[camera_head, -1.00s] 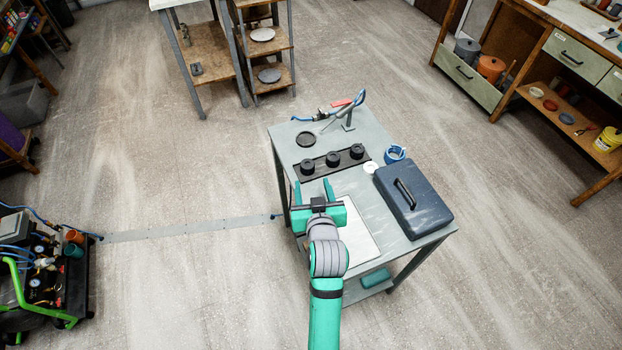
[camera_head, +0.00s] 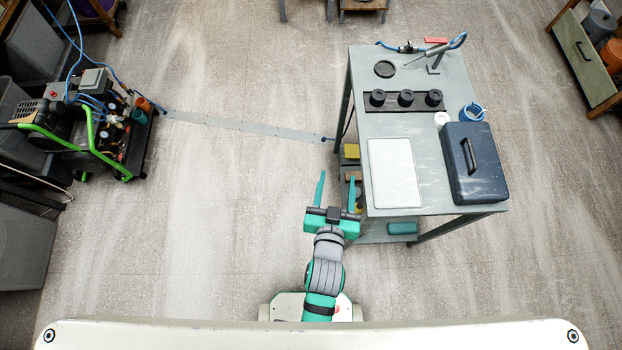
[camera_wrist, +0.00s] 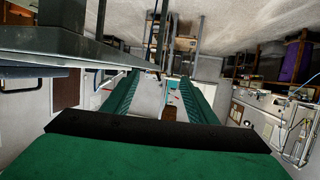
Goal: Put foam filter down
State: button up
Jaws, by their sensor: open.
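My gripper (camera_head: 337,178) is open, with its two teal fingers spread and nothing between them. It is beside the left front side of the grey table (camera_head: 454,110), over the floor in the picture. The wrist view also shows the empty gap between the fingers (camera_wrist: 161,85). I cannot tell for sure which thing is the foam filter. Three black round pieces (camera_head: 406,98) stand on a dark strip on the table. A flat black disc (camera_head: 385,69) lies behind them. A yellow block (camera_head: 351,151) shows on the level below the tabletop.
A white mat (camera_head: 394,172) lies bare on the table's front left. A dark blue case (camera_head: 474,163) stands right of it, with a blue tape roll (camera_head: 472,112) behind. A compressor cart (camera_head: 105,125) stands at left. A floor strip (camera_head: 240,126) runs to the table.

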jog(key=s+a+r+n+y, duration=0.1)
jog(key=s+a+r, duration=0.1)
jog(key=s, duration=0.7)
jog(key=s+a+r+n+t+y, duration=0.1)
jog(key=s+a, duration=0.3)
jog(key=s, duration=0.5)
jog(key=shift+a+r, duration=0.35)
jog(key=shift+r, duration=0.45)
